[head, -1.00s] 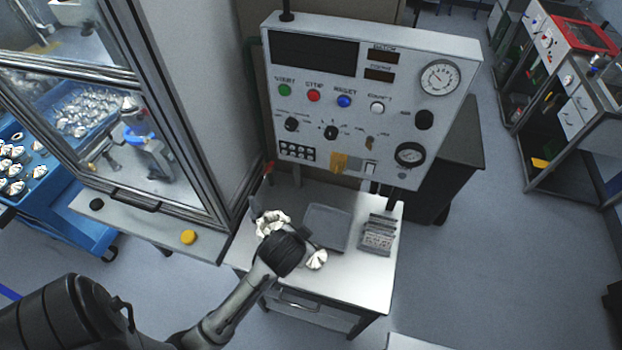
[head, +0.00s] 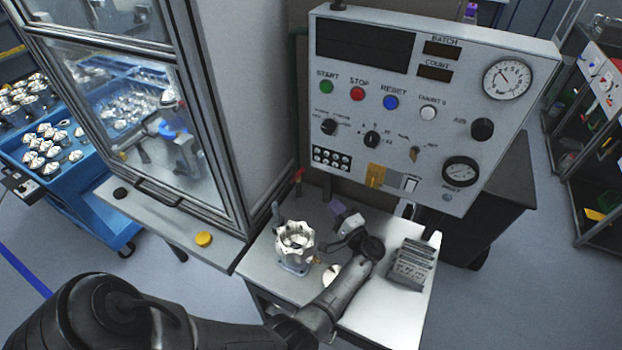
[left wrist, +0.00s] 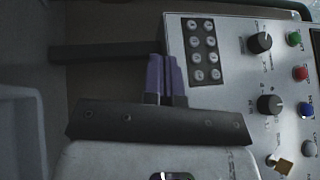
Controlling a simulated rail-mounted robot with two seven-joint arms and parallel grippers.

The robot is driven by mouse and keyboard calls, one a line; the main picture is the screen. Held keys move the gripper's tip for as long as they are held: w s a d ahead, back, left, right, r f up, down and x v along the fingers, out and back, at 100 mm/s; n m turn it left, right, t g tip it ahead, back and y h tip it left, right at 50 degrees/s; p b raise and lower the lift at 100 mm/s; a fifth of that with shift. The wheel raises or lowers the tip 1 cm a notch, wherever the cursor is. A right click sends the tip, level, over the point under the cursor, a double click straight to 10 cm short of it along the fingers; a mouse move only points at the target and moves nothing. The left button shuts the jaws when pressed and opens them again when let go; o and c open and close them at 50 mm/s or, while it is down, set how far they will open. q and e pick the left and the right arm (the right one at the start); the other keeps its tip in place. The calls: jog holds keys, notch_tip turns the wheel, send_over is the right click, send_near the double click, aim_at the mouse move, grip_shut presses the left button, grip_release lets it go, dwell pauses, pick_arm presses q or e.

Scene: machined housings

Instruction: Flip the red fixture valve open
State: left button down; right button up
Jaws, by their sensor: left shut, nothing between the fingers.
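The red fixture valve shows as a small red handle (head: 298,175) at the back of the small steel table, below the left edge of the control panel. A silver, lobed housing (head: 296,238) sits on a fixture just in front of it. My left gripper (head: 338,208) is to the right of the red handle and apart from it, above the table. Its purple fingertips (left wrist: 166,76) are shut and empty in the left wrist view. The red handle does not show in the left wrist view. My right gripper is not in view.
The control panel (head: 420,115) stands over the table's back edge, and its face is close in the left wrist view. A glazed machine enclosure (head: 140,110) is at left. A grey slotted block (head: 412,265) is on the table's right. A round metal part (head: 331,275) lies partly behind my arm.

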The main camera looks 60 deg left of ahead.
aim_at(297, 176)
pick_arm(q)
jog(key=a+r+p, duration=0.1)
jog(key=a+p, duration=0.2)
jog(key=a, duration=0.3)
jog(key=s+a+r+m+t+p, duration=0.1)
jog(key=a+r+p, duration=0.1)
jog(key=a, duration=0.3)
jog(key=shift+s+a+r+m+y+p, duration=0.15)
jog(key=shift+a+r+m+y+p, duration=0.15)
jog(key=shift+a+y+p, duration=0.15)
